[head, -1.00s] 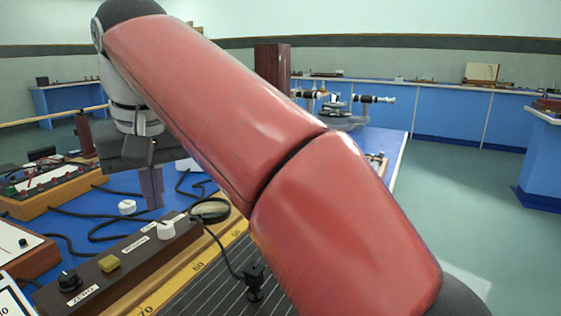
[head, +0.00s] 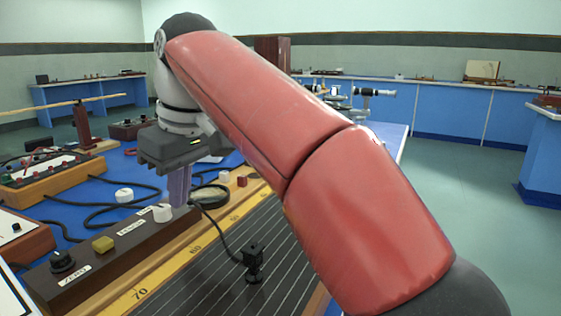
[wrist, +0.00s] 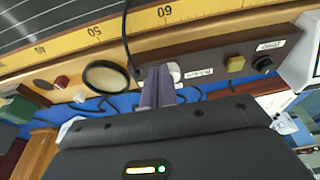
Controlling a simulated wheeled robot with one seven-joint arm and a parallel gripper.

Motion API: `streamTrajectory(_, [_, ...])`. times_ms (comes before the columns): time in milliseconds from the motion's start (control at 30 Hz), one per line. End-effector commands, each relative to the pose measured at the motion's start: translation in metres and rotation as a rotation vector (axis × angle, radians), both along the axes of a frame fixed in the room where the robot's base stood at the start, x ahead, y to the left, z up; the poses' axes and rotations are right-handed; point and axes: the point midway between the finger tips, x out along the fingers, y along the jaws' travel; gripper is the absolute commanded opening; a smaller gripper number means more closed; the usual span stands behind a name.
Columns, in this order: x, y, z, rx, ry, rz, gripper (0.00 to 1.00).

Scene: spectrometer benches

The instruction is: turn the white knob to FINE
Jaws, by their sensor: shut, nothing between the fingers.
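The white knob (head: 162,212) sits on the far end of a long brown control box (head: 110,256). In the wrist view the white knob (wrist: 174,71) shows right beside my fingertips, partly covered by them. My gripper (head: 180,204) points down with its fingers together, empty, just right of the knob in the head view. In the wrist view my gripper (wrist: 158,70) overlaps the knob's left edge; I cannot tell whether it touches. The label by the knob is partly hidden and too small to read, so its setting is unclear.
The box also carries a yellow button (head: 103,244) and a black knob (head: 62,261). A yellow scale (head: 150,287) runs alongside. A magnifier ring (head: 209,196) and a small black stand (head: 253,262) with a cable are close by. A white round piece (head: 124,195) lies on the blue bench.

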Motion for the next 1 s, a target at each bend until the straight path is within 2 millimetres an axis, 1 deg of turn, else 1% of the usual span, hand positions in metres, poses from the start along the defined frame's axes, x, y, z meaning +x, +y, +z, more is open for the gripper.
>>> streamTrajectory(33, [-0.0002, -0.0002, -0.008, 0.0, 0.0, 0.0, 0.0])
streamTrajectory(200, [0.0, 0.0002, -0.0151, 0.001, 0.0, 0.0, 0.0])
streamTrajectory(667, [0.0, 0.0004, -0.015, 0.001, 0.0, -0.001, 0.0])
streamTrajectory(1000, [0.0001, 0.004, -0.0147, 0.0, 0.0, -0.001, 0.0])
